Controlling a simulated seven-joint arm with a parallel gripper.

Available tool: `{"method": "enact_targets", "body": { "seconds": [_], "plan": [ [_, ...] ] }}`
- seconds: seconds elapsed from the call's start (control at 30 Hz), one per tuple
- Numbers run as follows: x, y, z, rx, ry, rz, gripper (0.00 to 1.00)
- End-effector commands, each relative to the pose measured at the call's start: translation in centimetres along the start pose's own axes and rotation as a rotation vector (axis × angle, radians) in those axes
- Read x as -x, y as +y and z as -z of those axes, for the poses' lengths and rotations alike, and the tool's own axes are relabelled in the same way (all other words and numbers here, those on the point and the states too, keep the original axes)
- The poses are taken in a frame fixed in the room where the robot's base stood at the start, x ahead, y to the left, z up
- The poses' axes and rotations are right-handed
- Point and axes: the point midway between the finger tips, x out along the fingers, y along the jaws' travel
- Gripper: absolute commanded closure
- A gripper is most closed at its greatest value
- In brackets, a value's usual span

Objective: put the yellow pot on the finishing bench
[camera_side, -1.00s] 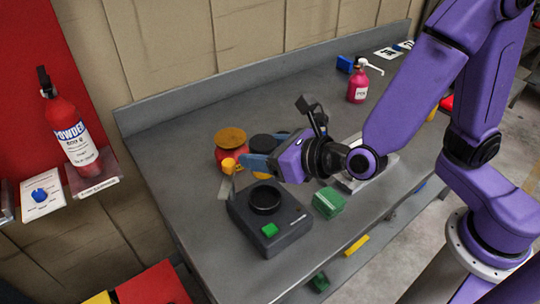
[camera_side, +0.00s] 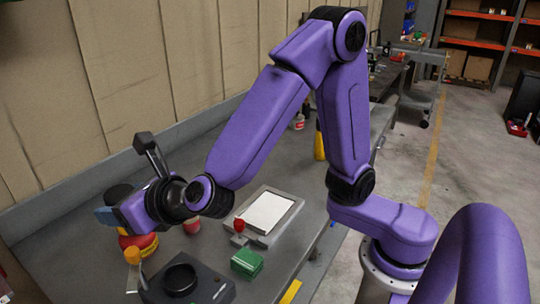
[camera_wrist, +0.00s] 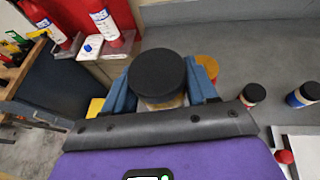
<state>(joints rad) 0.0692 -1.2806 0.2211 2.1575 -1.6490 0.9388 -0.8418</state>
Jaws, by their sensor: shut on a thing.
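My gripper (camera_wrist: 162,88) is shut on a pot with a wide black lid (camera_wrist: 158,72). Its blue fingers stand on either side of the pot. Only a pale yellowish strip of its body shows under the lid. In the side view, the black lid (camera_side: 118,193) shows just behind my gripper (camera_side: 106,216), and the rest of the pot is hidden. The grey bench top (camera_side: 65,250) lies under all this. I cannot tell which surface is the finishing bench.
A black device with a round top (camera_side: 180,280), a green block (camera_side: 247,262) and a grey tray with a white sheet (camera_side: 266,213) are on the bench. Small dark-lidded jars (camera_wrist: 252,95) stand at right in the wrist view. Red extinguishers (camera_wrist: 105,20) are at upper left there.

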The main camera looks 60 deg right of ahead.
Motion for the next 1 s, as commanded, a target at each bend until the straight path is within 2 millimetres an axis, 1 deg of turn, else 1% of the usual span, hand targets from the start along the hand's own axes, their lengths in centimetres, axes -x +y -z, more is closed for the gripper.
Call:
{"method": "enact_targets", "body": {
  "seconds": [0.03, 0.3, 0.6, 0.8, 1.0],
  "plan": [
    [-0.8, 0.6, -0.5, -0.012, -0.002, 0.026, 0.82],
    [-5.5, 2.5, -2.9, -0.081, -0.001, 0.193, 0.82],
    [-10.1, 3.5, -4.4, -0.159, 0.000, 0.382, 0.82],
    [-12.4, 3.6, -4.7, -0.200, -0.001, 0.483, 0.82],
    [-13.8, 3.4, -4.6, -0.230, -0.001, 0.555, 0.82]
  ]
}}
